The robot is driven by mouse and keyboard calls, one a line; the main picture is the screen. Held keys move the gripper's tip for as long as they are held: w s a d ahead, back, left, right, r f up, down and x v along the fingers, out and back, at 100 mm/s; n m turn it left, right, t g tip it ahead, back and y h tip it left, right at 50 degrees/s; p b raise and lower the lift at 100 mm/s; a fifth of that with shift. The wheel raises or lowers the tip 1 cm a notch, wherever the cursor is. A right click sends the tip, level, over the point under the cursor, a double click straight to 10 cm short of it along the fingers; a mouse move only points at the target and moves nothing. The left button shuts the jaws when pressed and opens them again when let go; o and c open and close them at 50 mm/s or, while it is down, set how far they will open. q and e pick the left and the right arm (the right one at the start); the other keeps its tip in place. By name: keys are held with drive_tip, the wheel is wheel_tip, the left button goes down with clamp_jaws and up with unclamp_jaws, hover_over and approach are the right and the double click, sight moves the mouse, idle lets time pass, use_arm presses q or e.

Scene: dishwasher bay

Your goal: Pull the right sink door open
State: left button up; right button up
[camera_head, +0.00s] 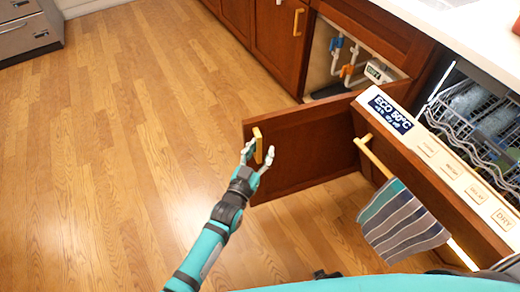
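The right sink door (308,145) is a reddish-brown wooden panel standing swung out from the sink cabinet. Its upright yellow handle (257,137) is near the panel's left edge. My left gripper (260,149) is at this handle with its fingers spread apart. The handle's lower part shows between the fingers; I cannot tell whether they touch it. The opened sink cabinet (318,62) shows white pipes with blue and orange fittings inside. My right gripper is not in view.
The closed left sink door (278,34) has its own yellow handle (297,22). At right, the dishwasher door (434,185) is tilted open, with a striped towel (402,226) on its bar. A dish rack (480,120) shows behind it. The wooden floor (120,150) at left is clear.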

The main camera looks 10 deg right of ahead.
use_arm(q)
drive_tip(key=v, duration=1.1)
drive_tip(key=shift+s+a, duration=0.25)
drive_tip(key=shift+a, duration=0.05)
drive_tip(key=shift+f, duration=0.1)
